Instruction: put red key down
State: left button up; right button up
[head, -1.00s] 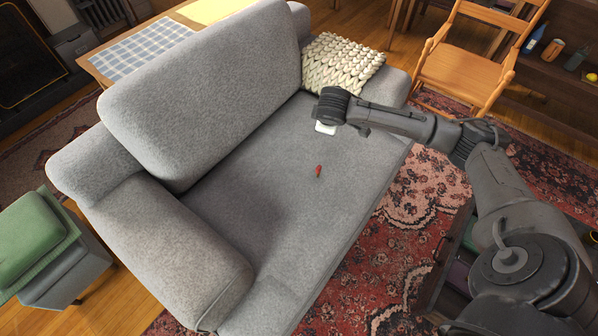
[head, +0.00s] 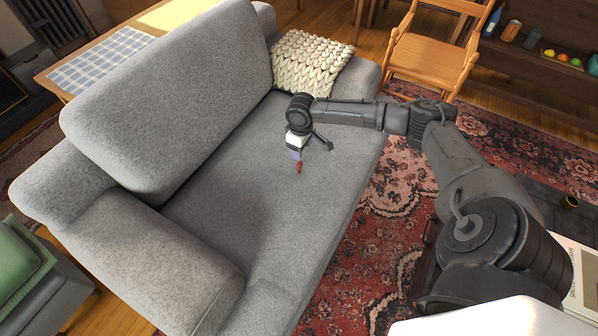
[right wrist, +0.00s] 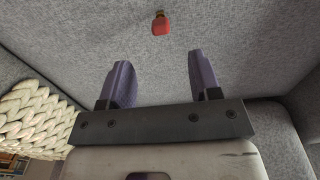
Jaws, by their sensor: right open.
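The red key (head: 298,167) lies on the grey sofa seat (head: 250,205). It also shows in the right wrist view (right wrist: 160,23), just beyond the fingertips and between their lines. Only its red part shows clearly, with a small brownish end. My right gripper (head: 295,156) points down at the seat right by the key. In the right wrist view its two purple fingers (right wrist: 158,60) are spread apart with nothing between them. The key and the fingers look apart there. My left gripper is not in view.
A cream chunky-knit cushion (head: 313,62) sits at the sofa's far end. The sofa's backrest (head: 170,90) rises on the left. A wooden chair (head: 430,60) stands beyond, on the patterned red rug (head: 350,260). The seat around the key is clear.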

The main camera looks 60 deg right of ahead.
aim_at(300, 163)
notch_tip(300, 163, down, 4)
jog(key=shift+r+b, duration=0.1)
jog(key=shift+b, duration=0.6)
jog(key=f+b, duration=0.4)
jog(key=f, duration=0.1)
jog(key=shift+w, duration=0.25)
jog(key=c, duration=1.1)
jog(key=shift+o, duration=0.2)
jog(key=shift+r, duration=0.15)
